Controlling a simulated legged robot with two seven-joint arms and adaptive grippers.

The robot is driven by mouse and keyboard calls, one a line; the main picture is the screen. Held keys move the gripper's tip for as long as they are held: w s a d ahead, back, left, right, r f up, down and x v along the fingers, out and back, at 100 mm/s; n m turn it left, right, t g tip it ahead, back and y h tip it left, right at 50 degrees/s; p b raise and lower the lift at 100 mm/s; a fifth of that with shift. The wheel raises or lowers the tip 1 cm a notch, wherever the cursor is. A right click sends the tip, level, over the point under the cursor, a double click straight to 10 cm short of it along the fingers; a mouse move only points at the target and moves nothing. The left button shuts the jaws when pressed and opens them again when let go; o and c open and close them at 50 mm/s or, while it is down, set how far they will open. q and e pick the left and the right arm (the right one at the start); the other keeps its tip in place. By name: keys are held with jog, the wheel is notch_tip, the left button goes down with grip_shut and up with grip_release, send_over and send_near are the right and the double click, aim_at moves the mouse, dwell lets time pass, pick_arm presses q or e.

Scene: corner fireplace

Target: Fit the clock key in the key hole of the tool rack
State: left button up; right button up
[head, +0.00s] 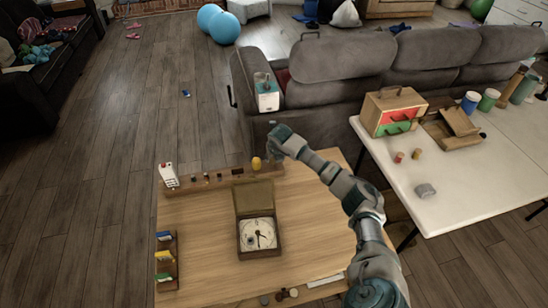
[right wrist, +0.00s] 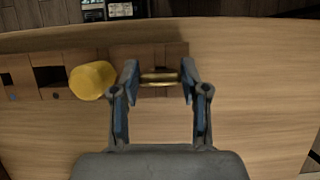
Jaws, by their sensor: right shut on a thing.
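My right gripper (head: 273,152) is over the right end of the tool rack (head: 208,181), at the back of the wooden table. In the right wrist view the gripper (right wrist: 160,77) is shut on a small brass piece, seemingly the clock key (right wrist: 158,79), which lies across between the two fingertips. The rack (right wrist: 150,52) is behind and below it, with dark square openings to the left. I cannot tell whether the key is in a hole or above it; the key hole is hidden. My left gripper is not in view.
A yellow knob (right wrist: 92,80) stands in the rack just left of the gripper. An open clock box (head: 258,236) sits mid-table. A small stand with coloured items (head: 165,257) is at the left edge. A grey sofa (head: 330,100) is behind the table.

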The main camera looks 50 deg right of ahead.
jog(key=shift+f, duration=0.6)
jog(key=o, duration=1.1)
jog(key=v, duration=1.1)
jog(key=shift+r, duration=0.4)
jog(key=shift+a, duration=0.15)
